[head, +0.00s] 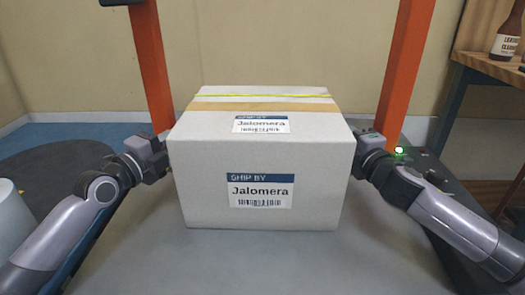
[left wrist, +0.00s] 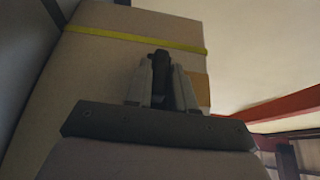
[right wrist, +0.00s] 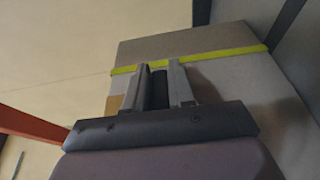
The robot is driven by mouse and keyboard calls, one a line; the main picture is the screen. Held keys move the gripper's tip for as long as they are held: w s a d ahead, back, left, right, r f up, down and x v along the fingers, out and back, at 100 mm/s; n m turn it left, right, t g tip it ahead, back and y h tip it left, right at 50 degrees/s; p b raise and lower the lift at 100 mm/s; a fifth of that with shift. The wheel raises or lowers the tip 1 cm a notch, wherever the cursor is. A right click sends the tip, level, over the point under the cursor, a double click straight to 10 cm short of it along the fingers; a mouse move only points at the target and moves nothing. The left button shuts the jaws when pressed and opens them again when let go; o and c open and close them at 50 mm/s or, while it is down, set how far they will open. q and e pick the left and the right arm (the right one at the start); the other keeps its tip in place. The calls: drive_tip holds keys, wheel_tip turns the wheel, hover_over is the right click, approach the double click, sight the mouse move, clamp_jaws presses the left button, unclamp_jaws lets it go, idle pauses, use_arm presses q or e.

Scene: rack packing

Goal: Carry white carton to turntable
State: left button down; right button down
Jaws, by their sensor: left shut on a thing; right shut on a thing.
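The white carton (head: 262,170) is upright in the middle of the head view, with blue-and-white "Jalomera" labels, tan tape and a yellow strap. My left gripper (head: 163,158) is at its left side and my right gripper (head: 361,152) at its right side, both shut on it. The carton side also shows behind the fingers in the left wrist view (left wrist: 110,65) and the right wrist view (right wrist: 220,80). The head view hides the fingertips. A dark grey round disc (head: 65,178), possibly the turntable, lies on the blue floor at the left.
A grey surface (head: 270,262) lies below the carton; I cannot tell whether they touch. Orange posts (head: 405,65) rise behind it on both sides. A wooden shelf (head: 490,68) with a brown bottle (head: 508,35) stands at the right. A pale rounded object (head: 12,225) is at the left edge.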

idle(0.7)
drive_tip(key=shift+r, duration=0.25)
drive_tip(key=shift+r, duration=0.15)
drive_tip(key=shift+r+p, duration=0.15)
drive_tip(key=shift+p, duration=0.25)
drive_tip(key=shift+w+r+p, duration=0.1)
drive_tip(key=shift+r+p, duration=2.05)
drive_tip(key=shift+r, duration=0.05)
